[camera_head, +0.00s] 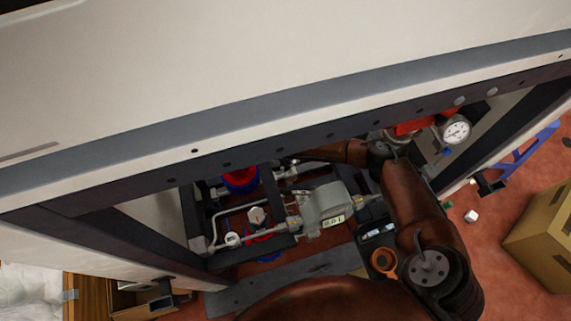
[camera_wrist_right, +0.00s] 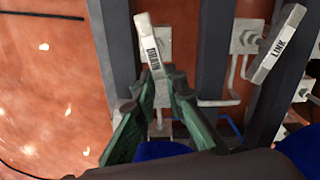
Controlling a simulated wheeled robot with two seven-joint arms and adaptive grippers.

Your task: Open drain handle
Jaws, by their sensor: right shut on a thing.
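The drain handle (camera_wrist_right: 152,48), a white lever with a "DRAIN" label, stands at the upper middle of the right wrist view, slightly tilted. My right gripper (camera_wrist_right: 155,80) has its green fingers on either side of the lever's lower end and is shut on it. In the head view my right arm reaches into the dark machine frame (camera_head: 330,133). I cannot make out the drain handle or the fingertips clearly there. My left gripper is in neither view.
A second white lever labelled "LINK" (camera_wrist_right: 279,45) sits to the right, beyond a dark upright bar (camera_wrist_right: 212,50). Inside the frame are a grey meter (camera_head: 325,203), pipes and a pressure gauge (camera_head: 456,130). A cardboard box (camera_head: 545,235) stands on the red floor at right.

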